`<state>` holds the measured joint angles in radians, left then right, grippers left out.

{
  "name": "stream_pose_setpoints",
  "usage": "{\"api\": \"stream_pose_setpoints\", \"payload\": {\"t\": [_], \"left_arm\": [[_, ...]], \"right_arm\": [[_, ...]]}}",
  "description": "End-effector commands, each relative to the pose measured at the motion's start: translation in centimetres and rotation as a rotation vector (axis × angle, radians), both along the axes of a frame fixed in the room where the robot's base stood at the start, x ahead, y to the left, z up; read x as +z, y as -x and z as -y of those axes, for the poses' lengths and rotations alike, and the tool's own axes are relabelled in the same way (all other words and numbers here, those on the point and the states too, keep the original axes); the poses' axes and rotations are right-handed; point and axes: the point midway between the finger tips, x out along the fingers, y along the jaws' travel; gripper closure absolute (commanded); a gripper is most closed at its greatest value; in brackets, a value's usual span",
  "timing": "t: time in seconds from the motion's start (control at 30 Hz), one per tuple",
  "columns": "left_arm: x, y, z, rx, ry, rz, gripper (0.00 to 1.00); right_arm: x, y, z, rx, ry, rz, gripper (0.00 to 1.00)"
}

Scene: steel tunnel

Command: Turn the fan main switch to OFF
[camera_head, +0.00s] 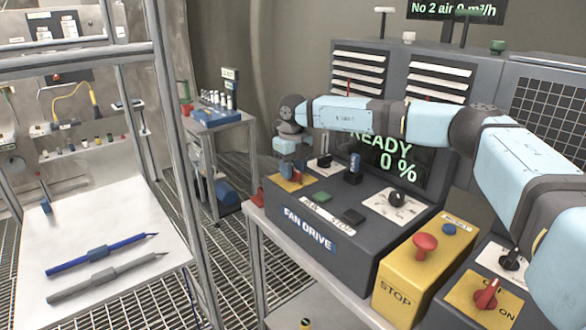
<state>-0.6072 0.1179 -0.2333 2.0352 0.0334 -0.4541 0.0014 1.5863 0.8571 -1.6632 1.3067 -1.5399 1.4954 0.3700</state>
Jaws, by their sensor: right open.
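A red rotary switch (487,293) sits on a yellow plate at the lower right, with lettering above it and "ON" printed at its lower right. Its handle lies at a slant; I cannot tell exactly which mark it points to. My right arm comes in from the right and reaches over the dark FAN DRIVE console (322,240). My right gripper (291,172) is open and points down over another yellow plate (293,184) at the console's left end, far left of the red switch. The gripper partly hides what is on that plate. My left gripper is not in view.
A yellow box with a red STOP mushroom button (425,243) stands between the console and the red switch.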

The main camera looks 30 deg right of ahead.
Motion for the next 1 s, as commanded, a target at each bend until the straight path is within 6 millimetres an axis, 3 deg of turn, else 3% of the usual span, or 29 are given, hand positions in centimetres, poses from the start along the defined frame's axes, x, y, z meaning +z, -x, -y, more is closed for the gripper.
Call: {"api": "stream_pose_setpoints", "payload": {"t": [0.27,0.43,0.47,0.77,1.0], "left_arm": [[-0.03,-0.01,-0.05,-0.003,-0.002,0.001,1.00],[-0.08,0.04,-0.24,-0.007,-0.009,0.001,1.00],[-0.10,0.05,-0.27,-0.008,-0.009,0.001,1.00],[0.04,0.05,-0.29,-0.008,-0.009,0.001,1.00],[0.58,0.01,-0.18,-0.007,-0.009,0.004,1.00]], "right_arm": [[-0.12,-0.01,-0.01,0.000,0.000,0.000,0.60],[-0.11,-0.01,-0.01,0.000,0.000,0.000,0.99],[-0.10,-0.01,-0.01,0.000,0.000,0.000,1.00],[-0.05,-0.01,0.00,0.020,0.000,0.000,1.00],[-0.01,-0.02,0.00,0.131,-0.001,0.000,1.00]]}}
